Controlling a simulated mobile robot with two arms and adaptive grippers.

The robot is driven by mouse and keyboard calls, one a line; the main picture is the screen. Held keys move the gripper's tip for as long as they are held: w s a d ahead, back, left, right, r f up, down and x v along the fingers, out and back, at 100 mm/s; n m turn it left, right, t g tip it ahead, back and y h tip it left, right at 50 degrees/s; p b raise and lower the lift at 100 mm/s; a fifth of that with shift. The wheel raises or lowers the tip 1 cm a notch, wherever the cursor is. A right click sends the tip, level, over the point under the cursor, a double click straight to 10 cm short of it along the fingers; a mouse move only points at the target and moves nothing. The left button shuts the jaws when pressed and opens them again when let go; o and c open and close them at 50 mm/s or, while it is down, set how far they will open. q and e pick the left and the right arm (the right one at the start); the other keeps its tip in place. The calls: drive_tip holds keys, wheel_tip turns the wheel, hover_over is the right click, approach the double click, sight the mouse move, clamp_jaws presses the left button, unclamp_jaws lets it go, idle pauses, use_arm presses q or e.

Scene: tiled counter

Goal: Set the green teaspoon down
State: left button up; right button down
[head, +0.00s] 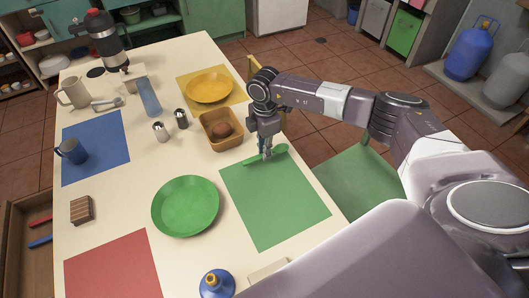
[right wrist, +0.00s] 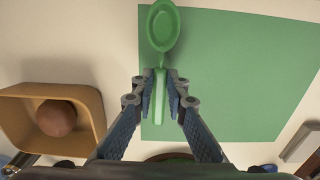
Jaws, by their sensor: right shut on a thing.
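The green teaspoon (head: 280,150) is held by my right gripper (head: 266,154) near the top edge of the green mat (head: 275,210). In the right wrist view, the fingers (right wrist: 161,88) are shut on the spoon's handle. Its bowl (right wrist: 163,28) points away from the gripper and overlaps the edge of the mat (right wrist: 235,75). I cannot tell whether the spoon touches the surface. My left gripper is not in view.
A tan bowl with a brown round thing (head: 222,130) stands left of the gripper. A green plate (head: 186,206) lies left of the mat. A yellow plate (head: 209,87), two shakers (head: 181,118) and a blue mug (head: 72,151) stand farther off. The mat is otherwise clear.

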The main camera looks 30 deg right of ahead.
drive_tip(key=shift+f, duration=0.85)
drive_tip(key=shift+f, duration=0.1)
drive_tip(key=c, duration=1.9)
unclamp_jaws()
drive_tip(key=shift+r, duration=0.25)
wheel_tip(320, 180, up, 12)
drive_tip(key=b, duration=0.1)
drive_tip(key=shift+f, duration=0.15)
